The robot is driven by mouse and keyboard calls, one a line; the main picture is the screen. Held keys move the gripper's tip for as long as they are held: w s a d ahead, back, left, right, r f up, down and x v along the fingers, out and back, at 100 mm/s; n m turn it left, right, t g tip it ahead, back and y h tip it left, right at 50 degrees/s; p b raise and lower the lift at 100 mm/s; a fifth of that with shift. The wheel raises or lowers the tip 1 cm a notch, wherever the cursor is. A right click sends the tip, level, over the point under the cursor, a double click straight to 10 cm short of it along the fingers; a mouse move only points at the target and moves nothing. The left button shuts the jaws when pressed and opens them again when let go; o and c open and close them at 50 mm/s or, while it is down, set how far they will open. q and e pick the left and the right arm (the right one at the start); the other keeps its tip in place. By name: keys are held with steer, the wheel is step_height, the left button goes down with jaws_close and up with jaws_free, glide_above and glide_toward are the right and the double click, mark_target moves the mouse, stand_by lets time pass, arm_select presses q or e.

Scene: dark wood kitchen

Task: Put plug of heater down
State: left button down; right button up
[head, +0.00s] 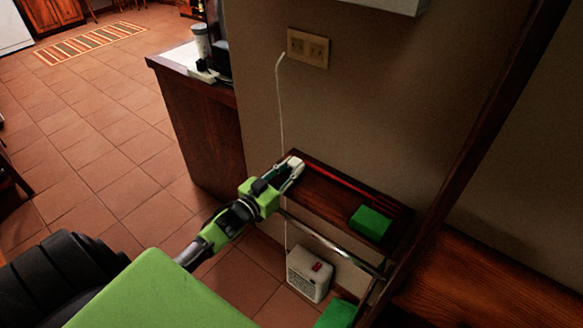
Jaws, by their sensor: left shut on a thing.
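My left gripper (291,172) is shut on a small white piece, the plug (296,163), at the left end of a dark wood shelf. I cannot tell whether the plug touches the shelf. A thin white cord (280,105) runs up the wall from near my gripper to the lower left edge of the beige outlet (309,48). A cord also shows below the gripper, towards the heater. My right gripper is out of view.
The narrow wood shelf (330,196) holds a green block (371,223) and red rods; its middle has free room. A metal rail (335,245) runs below it. A dark counter (200,125) stands left of the wall. Tiled floor is open at left.

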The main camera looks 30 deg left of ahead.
arm_select(q)
steer(key=shift+f, duration=0.5)
steer(key=c, duration=1.8)
jaws_free()
steer(key=shift+o, duration=0.2)
steer(key=shift+r, duration=0.1)
steer(key=shift+r, duration=0.35)
steer(key=shift+s+r, duration=0.15)
steer(key=shift+r, duration=0.05)
steer(key=s, duration=1.1)
steer(key=shift+s+a, duration=0.35)
steer(key=shift+a, duration=0.1)
steer(key=shift+f, duration=0.1)
